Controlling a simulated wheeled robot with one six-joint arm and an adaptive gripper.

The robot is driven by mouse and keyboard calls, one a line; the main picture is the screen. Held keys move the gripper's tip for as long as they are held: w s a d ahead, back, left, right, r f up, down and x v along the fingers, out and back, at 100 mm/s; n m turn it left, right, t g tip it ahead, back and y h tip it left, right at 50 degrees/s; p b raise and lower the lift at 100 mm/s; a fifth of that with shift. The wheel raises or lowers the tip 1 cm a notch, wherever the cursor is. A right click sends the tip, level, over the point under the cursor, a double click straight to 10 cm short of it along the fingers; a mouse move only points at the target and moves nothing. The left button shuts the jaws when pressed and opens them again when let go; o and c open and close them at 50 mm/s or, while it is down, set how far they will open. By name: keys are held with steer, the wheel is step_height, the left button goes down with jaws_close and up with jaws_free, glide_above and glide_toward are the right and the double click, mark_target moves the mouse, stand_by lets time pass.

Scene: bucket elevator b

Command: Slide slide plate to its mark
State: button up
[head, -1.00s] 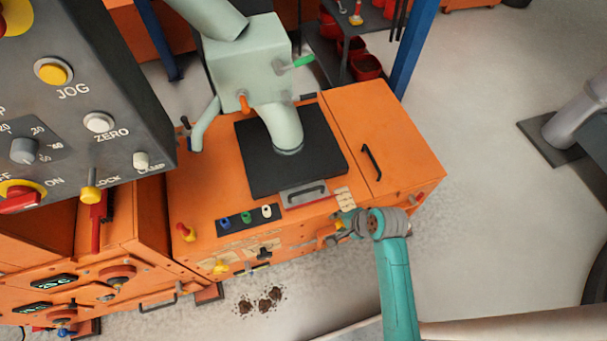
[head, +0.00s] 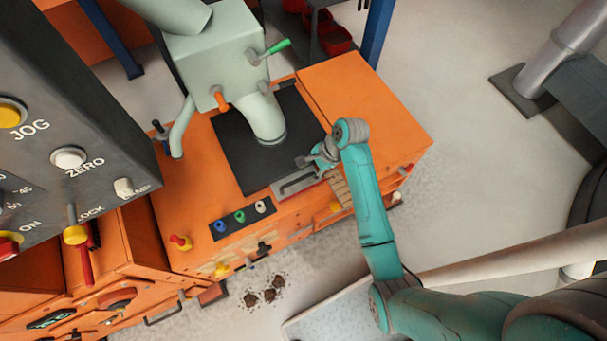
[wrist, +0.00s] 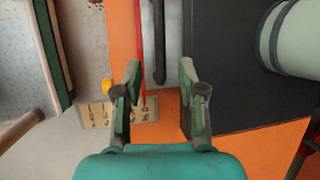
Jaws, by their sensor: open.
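The slide plate (head: 291,186) is a grey plate with a dark bar handle at the front edge of a black square pad on the orange cabinet. In the wrist view the plate (wrist: 172,22) and its handle (wrist: 159,45) run down from the top edge. A red strip (wrist: 141,40) lies along the plate's edge; I cannot tell whether it is the mark. My gripper (head: 316,160) is at the plate's right end. In the wrist view my gripper (wrist: 160,74) is open and empty, with the handle's end showing between its fingers. I cannot tell its height above the handle.
A pale green chute (head: 262,120) stands on the black pad (head: 232,150), under a box with a green lever (head: 278,47). A row of coloured knobs (head: 240,217) is left of the plate. A grey control panel (head: 70,110) fills the left. The cabinet's right top is clear.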

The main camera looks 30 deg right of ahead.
mark_target(302, 178)
steer(key=shift+x, duration=2.35)
jaws_close()
